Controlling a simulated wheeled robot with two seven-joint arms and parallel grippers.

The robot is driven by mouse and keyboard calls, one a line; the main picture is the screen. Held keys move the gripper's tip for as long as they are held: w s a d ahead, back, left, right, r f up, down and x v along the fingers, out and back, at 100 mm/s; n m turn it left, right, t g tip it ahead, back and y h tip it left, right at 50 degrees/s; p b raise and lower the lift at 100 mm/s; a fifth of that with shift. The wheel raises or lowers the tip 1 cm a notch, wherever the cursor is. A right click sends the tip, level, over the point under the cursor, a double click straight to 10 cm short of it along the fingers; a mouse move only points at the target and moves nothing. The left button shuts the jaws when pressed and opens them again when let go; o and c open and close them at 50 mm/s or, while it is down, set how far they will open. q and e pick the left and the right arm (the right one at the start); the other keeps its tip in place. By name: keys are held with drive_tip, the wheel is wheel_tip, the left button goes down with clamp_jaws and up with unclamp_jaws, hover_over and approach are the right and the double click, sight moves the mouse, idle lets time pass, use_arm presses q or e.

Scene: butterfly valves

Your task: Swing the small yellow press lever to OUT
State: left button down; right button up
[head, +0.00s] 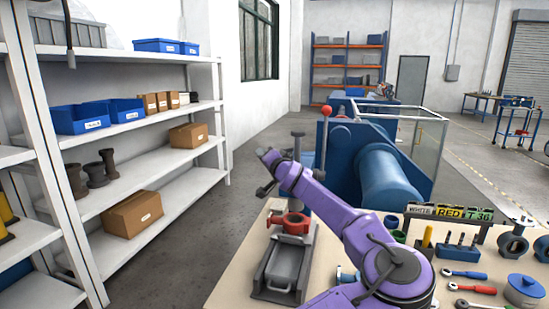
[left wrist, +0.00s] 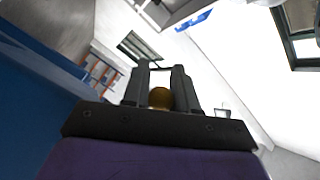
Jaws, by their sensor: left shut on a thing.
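The knob and lever do not show in the head view. Below the gripper stands a grey press frame (head: 285,265) with a red clamp part (head: 290,222), partly behind my arm. No OUT marking is readable. My right gripper is not in view.
A large blue machine (head: 345,150) with a red-knobbed lever (head: 327,111) stands behind the bench. White shelves (head: 150,212) stand to the left. Valve parts, blue- and red-handled tools and a blue lidded pot (head: 524,288) lie at the bench's right. Bare floor separates shelves and bench.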

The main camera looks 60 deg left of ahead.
use_arm(q)
drive_tip(key=shift+w+r, duration=0.15)
drive_tip(key=shift+r, duration=0.2)
drive_tip(key=c, duration=1.1)
unclamp_jaws()
drive_tip(key=shift+o, duration=1)
drive_tip(key=shift+w+f, duration=0.15)
drive_tip(key=shift+d, duration=0.15)
drive_tip(key=shift+d+f, duration=0.15)
drive_tip(key=shift+d, duration=0.15)
drive_tip(key=d+b, duration=0.9)
drive_tip(key=b, duration=1)
drive_tip(key=shift+d, duration=0.4)
